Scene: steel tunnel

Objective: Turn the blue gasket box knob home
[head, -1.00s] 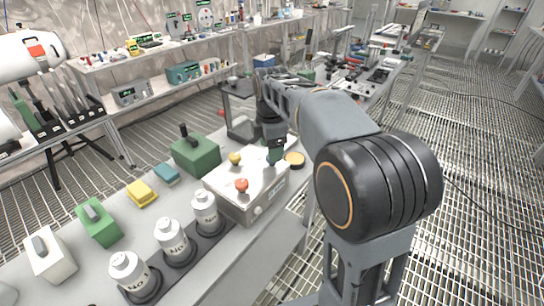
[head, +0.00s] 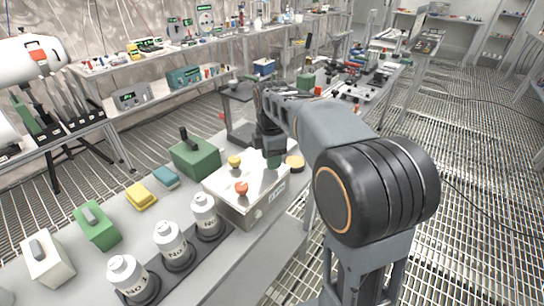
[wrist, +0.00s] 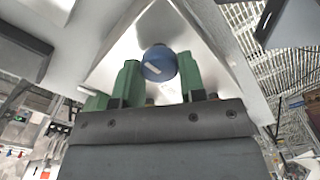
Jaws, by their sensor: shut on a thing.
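The gasket box (head: 240,212) is a pale metal box on the bench, with a yellow knob (head: 234,161) and a red knob (head: 241,187) on its top. The blue knob (wrist: 158,62) shows in the wrist view, round with a white mark on it. My gripper (head: 272,160) points down over the far right part of the box top and hides the blue knob in the head view. In the wrist view the green fingers of my gripper (wrist: 158,76) stand either side of the blue knob, shut on it.
Several white bottles (head: 173,245) stand in a dark rack in front of the box. A green box with a black handle (head: 195,157) stands to its left. A round yellow-topped piece (head: 295,162) lies just right of my gripper. Teal and yellow blocks (head: 141,196) lie further left.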

